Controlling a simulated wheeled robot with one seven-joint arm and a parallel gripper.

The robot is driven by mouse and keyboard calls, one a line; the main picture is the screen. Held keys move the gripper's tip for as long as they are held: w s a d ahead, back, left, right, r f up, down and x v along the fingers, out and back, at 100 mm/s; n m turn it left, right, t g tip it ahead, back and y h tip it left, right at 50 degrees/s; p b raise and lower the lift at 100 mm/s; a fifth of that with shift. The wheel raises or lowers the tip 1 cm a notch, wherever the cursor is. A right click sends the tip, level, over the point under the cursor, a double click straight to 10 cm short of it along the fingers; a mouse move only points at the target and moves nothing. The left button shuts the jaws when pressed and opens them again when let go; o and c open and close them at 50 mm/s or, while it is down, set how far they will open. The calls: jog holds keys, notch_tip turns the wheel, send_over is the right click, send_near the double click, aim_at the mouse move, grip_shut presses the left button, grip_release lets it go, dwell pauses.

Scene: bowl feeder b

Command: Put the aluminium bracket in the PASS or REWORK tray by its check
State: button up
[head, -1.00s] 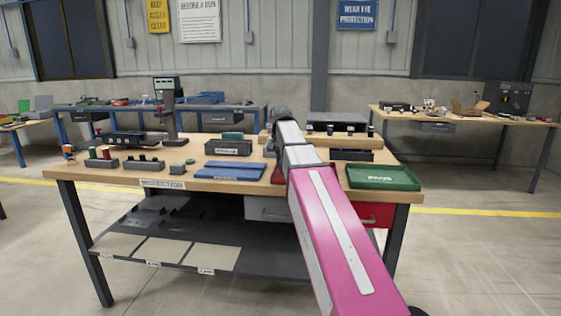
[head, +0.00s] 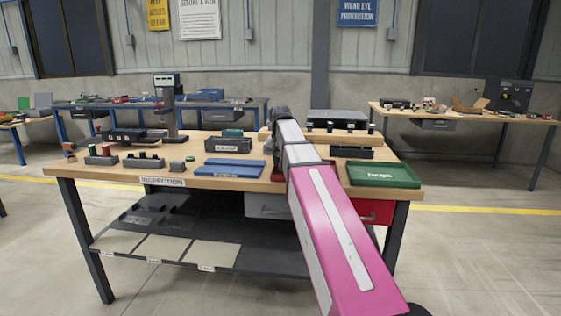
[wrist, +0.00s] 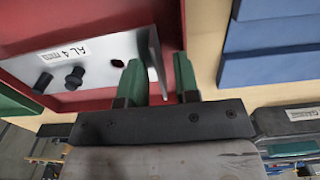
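The aluminium bracket (wrist: 85,65) is a pale plate marked AL 4, with two dark knobs, a dark hole and an upright flange at its right end. In the wrist view it lies in a red tray (wrist: 185,35). My gripper (wrist: 160,82) has green fingertips, which are apart, with the thin flange between them and a gap visible on its right. In the head view my arm hides the bracket and most of the red tray (head: 278,173). A green tray (head: 384,183) is right of my arm. Its lettering is unreadable.
A blue tray (head: 234,174) lies left of the red one. A grey bin (head: 228,145) and small part holders (head: 143,161) stand on the bench further left. A wooden rack (head: 345,137) with dark pegs is behind my arm.

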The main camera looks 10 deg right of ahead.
notch_tip(320, 180, up, 13)
dwell(0.5)
